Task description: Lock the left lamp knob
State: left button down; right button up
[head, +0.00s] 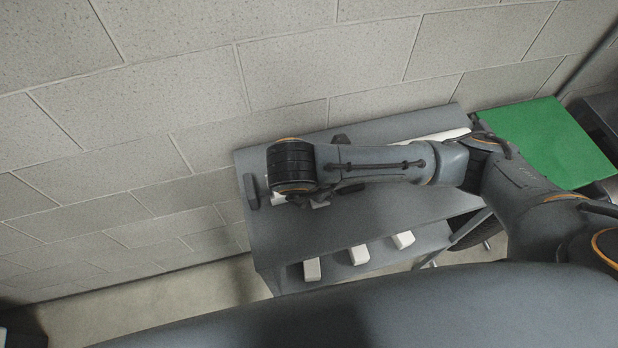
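A grey unit (385,205) with a sloped top stands against the block wall. I cannot tell which part is the left lamp knob. My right arm reaches in from the right over the unit. Its wrist ends close to the right of the left-edge part. My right gripper (300,199) is mostly hidden under the wrist, so its fingers cannot be made out. My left gripper is not in view.
Several white blocks, one of them the left one (312,269), sit along the unit's lower front ledge. A green panel (548,141) lies to the right, beside dark equipment. The wall (180,95) closes off the back. Bare floor (180,300) shows at lower left.

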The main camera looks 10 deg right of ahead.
jog(key=v, duration=0.9)
jog(key=shift+r, duration=0.2)
jog(key=shift+s+a, duration=0.1)
